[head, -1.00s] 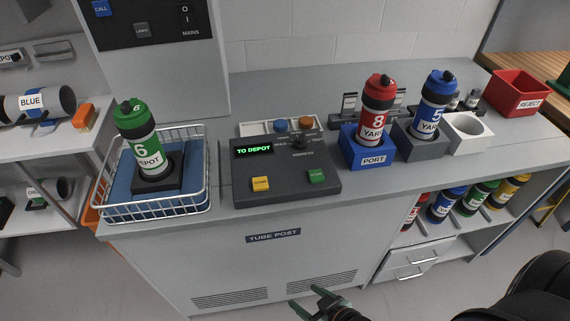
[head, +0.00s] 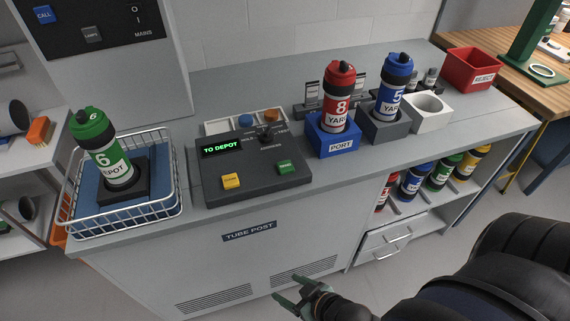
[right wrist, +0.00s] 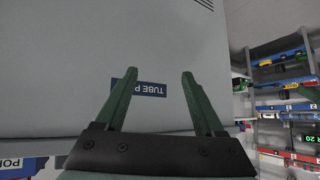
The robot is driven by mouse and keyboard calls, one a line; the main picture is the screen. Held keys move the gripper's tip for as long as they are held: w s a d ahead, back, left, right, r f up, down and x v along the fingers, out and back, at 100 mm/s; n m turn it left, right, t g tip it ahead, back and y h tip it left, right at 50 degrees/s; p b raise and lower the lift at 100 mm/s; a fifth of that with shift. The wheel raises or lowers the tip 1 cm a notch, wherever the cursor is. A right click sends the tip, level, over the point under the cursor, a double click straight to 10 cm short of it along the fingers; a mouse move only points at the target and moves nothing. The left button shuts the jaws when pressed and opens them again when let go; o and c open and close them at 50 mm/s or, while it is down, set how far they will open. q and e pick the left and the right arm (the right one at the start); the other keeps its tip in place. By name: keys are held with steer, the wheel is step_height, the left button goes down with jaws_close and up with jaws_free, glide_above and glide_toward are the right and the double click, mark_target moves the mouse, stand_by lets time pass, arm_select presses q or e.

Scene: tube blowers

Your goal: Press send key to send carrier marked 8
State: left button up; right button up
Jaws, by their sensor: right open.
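The panel has a yellow key (head: 231,181) and a green key (head: 285,167) on top, with lettering too small to read. My right gripper (head: 292,289) is open and empty, low in front of the cabinet and apart from the panel. In the right wrist view its fingers (right wrist: 158,78) are spread before the TUBE POST plate. My left gripper is not in view.
A green carrier marked 6 (head: 108,158) stands in a wire basket (head: 127,225) at left. A blue carrier marked 5 (head: 393,88) stands in a grey holder (head: 384,126); an empty white holder (head: 428,112) and red REJECT bin (head: 471,72) are farther right.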

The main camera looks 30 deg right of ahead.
steer(key=shift+c, duration=0.4)
jaws_close()
stand_by(1.2)
